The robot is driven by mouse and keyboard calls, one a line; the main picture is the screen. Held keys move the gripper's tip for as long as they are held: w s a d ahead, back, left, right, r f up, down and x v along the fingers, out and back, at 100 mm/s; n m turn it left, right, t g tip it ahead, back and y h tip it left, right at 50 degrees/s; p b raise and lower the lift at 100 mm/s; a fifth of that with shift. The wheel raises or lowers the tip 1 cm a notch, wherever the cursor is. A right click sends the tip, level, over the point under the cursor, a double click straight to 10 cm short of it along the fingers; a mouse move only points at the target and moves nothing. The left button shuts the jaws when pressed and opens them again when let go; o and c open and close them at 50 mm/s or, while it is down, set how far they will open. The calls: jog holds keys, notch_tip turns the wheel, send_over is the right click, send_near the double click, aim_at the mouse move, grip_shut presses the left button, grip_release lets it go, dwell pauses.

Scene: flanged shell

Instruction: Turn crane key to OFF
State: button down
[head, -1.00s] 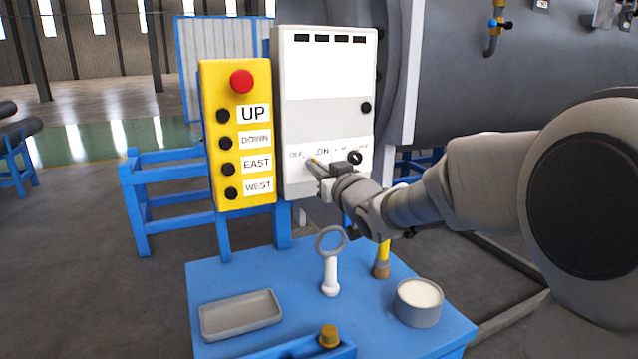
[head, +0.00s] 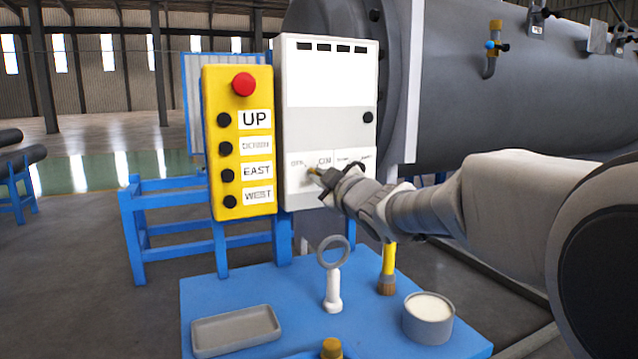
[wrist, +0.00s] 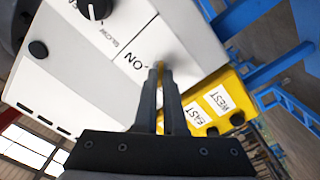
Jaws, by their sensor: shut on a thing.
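The crane key (head: 312,171) is a small brass-coloured piece at the lower front of the light grey control box (head: 327,130), between the OFF and ON labels. My gripper (head: 319,175) is shut on it, reaching in from the right. In the wrist view my gripper's two dark fingers (wrist: 160,85) close together at the panel face by the ON label. The key is mostly hidden between the fingers, so its exact angle cannot be told.
A yellow pendant (head: 240,145) with a red button and UP, DOWN, EAST and WEST labels hangs left of the box. Below, a blue table (head: 265,290) holds a grey tray (head: 235,330), a ring-topped white stand (head: 333,280), a brush (head: 388,275) and a round tin (head: 428,318).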

dwell(0.3)
jog(key=c, duration=1)
grip_release()
jog(key=shift+s, duration=0.1)
jog(key=p+v, duration=0.4)
jog(key=v, duration=1.3)
jog(key=shift+s+d, duration=0.1)
